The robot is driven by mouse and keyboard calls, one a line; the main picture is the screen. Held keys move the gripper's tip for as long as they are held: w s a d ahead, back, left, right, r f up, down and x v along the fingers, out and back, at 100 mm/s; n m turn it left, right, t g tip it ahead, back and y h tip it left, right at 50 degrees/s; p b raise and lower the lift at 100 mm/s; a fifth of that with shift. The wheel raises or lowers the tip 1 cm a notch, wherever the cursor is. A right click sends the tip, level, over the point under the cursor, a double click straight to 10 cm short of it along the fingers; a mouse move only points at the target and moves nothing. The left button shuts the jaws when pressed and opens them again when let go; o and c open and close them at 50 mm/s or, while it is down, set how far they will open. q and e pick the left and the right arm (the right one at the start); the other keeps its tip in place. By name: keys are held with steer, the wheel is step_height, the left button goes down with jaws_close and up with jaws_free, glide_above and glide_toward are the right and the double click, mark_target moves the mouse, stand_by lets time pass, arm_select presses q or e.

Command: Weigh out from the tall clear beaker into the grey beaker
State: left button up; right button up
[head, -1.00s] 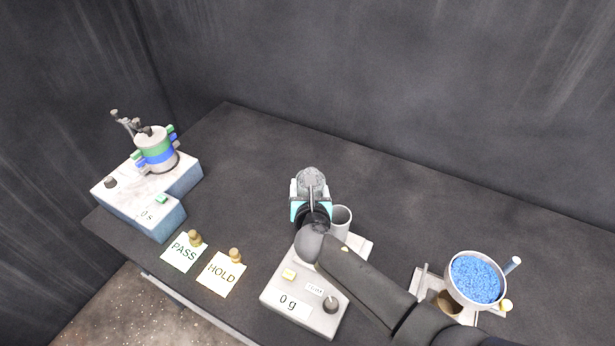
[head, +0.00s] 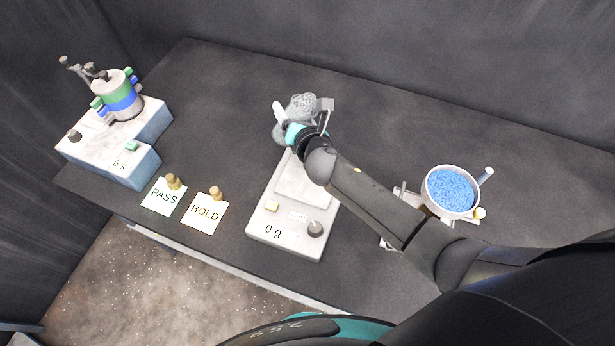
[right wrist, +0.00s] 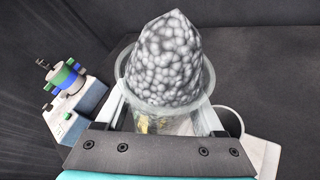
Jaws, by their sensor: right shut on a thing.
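My right gripper (head: 300,133) is shut on the tall clear beaker (right wrist: 206,118), beyond the back of the scale (head: 290,225). Grey pellets (right wrist: 165,62) heap above the beaker's rim in the right wrist view; they also show in the head view (head: 302,104). The grey beaker (right wrist: 231,118) stands to the right of the clear beaker in the right wrist view, by the scale's pale plate. In the head view I cannot make it out; my wrist covers that area. The scale reads 0 g. My left gripper is not in view.
A sieve shaker (head: 115,150) with banded sieves stands at the left, reading 0 s. PASS (head: 164,197) and HOLD (head: 204,213) cards lie near the front edge. A bowl of blue pellets (head: 450,190) stands at the right. The table's back is clear.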

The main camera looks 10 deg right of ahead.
stand_by(0.8)
steer(key=shift+a+f+m+y+b, duration=0.2)
steer(key=shift+f+m+y+b, duration=0.15)
steer(key=shift+f+b, duration=0.85)
steer(key=shift+a+r+m+y+b, duration=0.1)
steer(key=shift+r+m+y+b, duration=0.15)
steer(key=shift+m+b, duration=0.1)
steer(key=shift+f+t+b, duration=0.3)
steer(key=shift+f+b, duration=0.4)
steer(key=shift+b, duration=0.15)
steer(key=shift+r, duration=0.1)
steer(key=shift+a+m, duration=0.1)
steer(key=shift+m, duration=0.2)
steer(key=shift+y, duration=0.3)
